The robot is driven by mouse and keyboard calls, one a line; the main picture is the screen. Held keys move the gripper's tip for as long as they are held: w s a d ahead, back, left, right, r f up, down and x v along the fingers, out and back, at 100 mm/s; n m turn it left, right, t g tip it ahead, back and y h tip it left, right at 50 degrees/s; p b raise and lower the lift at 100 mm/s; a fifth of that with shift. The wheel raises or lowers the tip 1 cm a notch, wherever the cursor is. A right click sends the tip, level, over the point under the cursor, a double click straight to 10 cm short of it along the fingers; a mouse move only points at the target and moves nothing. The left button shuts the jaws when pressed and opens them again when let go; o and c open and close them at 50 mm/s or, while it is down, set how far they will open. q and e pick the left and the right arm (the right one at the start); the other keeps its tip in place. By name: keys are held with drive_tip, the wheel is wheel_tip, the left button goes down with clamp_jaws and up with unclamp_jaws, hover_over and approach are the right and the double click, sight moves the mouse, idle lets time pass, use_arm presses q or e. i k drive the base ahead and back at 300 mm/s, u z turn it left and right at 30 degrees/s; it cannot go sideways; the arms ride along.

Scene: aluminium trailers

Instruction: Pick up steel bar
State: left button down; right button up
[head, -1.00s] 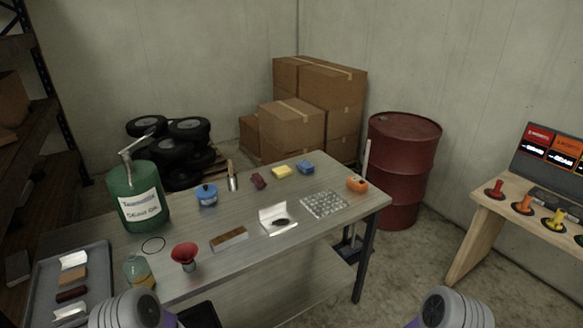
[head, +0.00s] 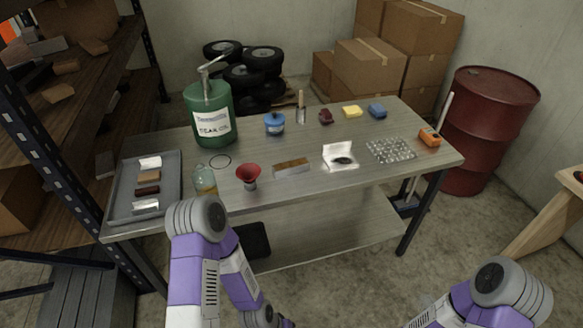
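A grey tray (head: 126,198) lies at the left end of the workbench (head: 330,207). It holds several small bars in a column. A bright silvery bar (head: 150,163) is at the far end of the tray, and another silvery bar (head: 145,204) is at the near end. A tan bar and a dark brown bar lie between them. I cannot tell for certain which bar is steel. My two purple and grey arms show at the bottom, the left one just in front of the bench. Neither gripper is in view.
On the bench stand a green gear oil can (head: 210,115), a glass jar (head: 204,179), a red funnel (head: 248,175), a brown-and-grey block (head: 292,168) and a white open box (head: 340,157). A shelf rack (head: 75,80) is close on the left. A red drum (head: 487,130) stands right.

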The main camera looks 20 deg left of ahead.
sight(286, 168)
drive_tip(key=z, duration=0.85)
drive_tip(key=i, duration=1.85)
drive_tip(key=u, duration=3)
